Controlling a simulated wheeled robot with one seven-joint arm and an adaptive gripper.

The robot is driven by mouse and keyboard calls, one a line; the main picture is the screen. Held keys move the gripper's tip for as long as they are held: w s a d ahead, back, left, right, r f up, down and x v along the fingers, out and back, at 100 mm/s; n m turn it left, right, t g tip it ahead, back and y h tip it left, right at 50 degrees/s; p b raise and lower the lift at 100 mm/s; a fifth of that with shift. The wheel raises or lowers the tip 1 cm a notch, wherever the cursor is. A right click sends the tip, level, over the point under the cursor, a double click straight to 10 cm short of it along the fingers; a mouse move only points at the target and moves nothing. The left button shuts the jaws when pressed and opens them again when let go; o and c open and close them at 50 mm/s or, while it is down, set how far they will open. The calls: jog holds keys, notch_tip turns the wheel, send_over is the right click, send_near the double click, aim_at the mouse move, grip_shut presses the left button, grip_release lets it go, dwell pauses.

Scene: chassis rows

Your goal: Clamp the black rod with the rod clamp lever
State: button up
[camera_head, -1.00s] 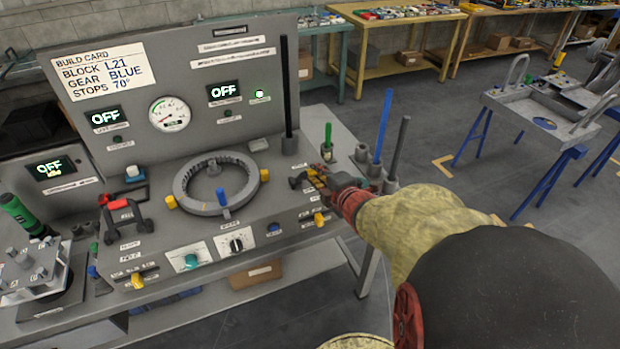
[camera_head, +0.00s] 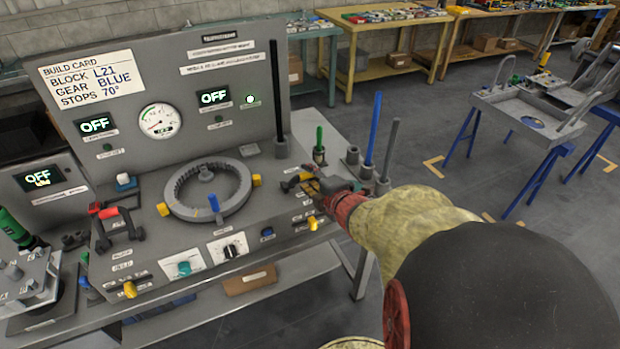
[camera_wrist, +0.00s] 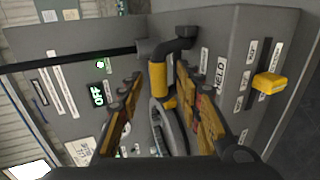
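The black rod (camera_head: 277,95) stands upright at the right of the panel in the head view. In the wrist view the rod (camera_wrist: 75,62) runs in from the left and ends at a grey clamp block. The rod clamp lever has a black arm and a yellow handle (camera_wrist: 157,78); in the head view the lever (camera_head: 289,184) is partly hidden by my gripper. My gripper (camera_head: 308,184) is at the lever. In the wrist view my gripper (camera_wrist: 159,74) is open, with its orange-padded fingers on both sides of the handle and gaps visible. How firmly the rod is clamped cannot be told.
A ring fixture (camera_head: 207,190) with a blue peg stands left of my gripper. A green-handled tool (camera_head: 319,145), a blue rod (camera_head: 374,128) and a grey rod (camera_head: 389,150) stand upright close behind it. A yellow knob (camera_head: 312,223) sits on the bench front.

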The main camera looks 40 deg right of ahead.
notch_tip(320, 180, up, 10)
dwell(0.6)
